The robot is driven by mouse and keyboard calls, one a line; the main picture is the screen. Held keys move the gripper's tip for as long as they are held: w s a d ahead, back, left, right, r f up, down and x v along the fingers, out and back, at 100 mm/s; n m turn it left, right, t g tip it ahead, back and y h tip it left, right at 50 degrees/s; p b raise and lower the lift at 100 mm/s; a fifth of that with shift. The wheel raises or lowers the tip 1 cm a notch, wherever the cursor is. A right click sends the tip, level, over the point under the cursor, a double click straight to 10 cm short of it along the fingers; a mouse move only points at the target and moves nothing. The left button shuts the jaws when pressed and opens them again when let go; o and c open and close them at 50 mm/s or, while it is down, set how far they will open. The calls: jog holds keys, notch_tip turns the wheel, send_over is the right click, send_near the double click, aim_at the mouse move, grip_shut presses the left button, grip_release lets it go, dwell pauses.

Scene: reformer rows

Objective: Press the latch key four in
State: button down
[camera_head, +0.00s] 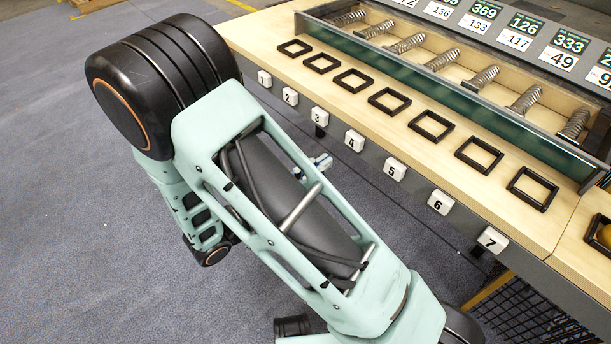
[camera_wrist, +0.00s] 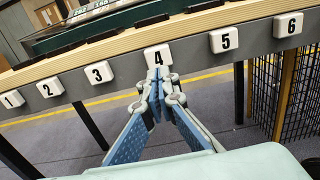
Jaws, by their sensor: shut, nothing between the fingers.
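Latch key four (camera_head: 354,140) is a white block with a black 4 on the front edge of the wooden bench (camera_head: 452,172). In the wrist view, key four (camera_wrist: 158,56) is straight ahead, just above the fingertips. My gripper (camera_wrist: 157,80) is shut and empty, its blue-padded fingers meeting just below the key and overlapping its lower edge in the picture. I cannot tell whether they touch it. In the head view, only a small part of my gripper (camera_head: 318,164) shows behind my arm, below and left of key four.
Key three (camera_head: 317,115) and key five (camera_head: 395,169) flank key four, with several more numbered keys along the edge. Black square frames (camera_head: 389,101) lie on the bench top, before a tray of metal springs (camera_head: 443,60). A mesh bin (camera_wrist: 299,90) stands below at right.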

aim_at(353, 143)
jog(key=b+x, duration=0.1)
jog(key=x, duration=0.5)
jog(key=shift+w+d, duration=0.3)
jog(key=shift+d, duration=0.05)
jog(key=shift+x, duration=1.1)
jog(key=shift+r, duration=0.15)
jog(key=shift+s+p, duration=0.1)
jog(key=shift+p, duration=0.2)
jog(key=shift+s+a, duration=0.1)
jog(key=shift+a, duration=0.1)
jog(key=p+v, duration=0.2)
jog(key=v, duration=1.2)
jog(key=shift+a, duration=0.15)
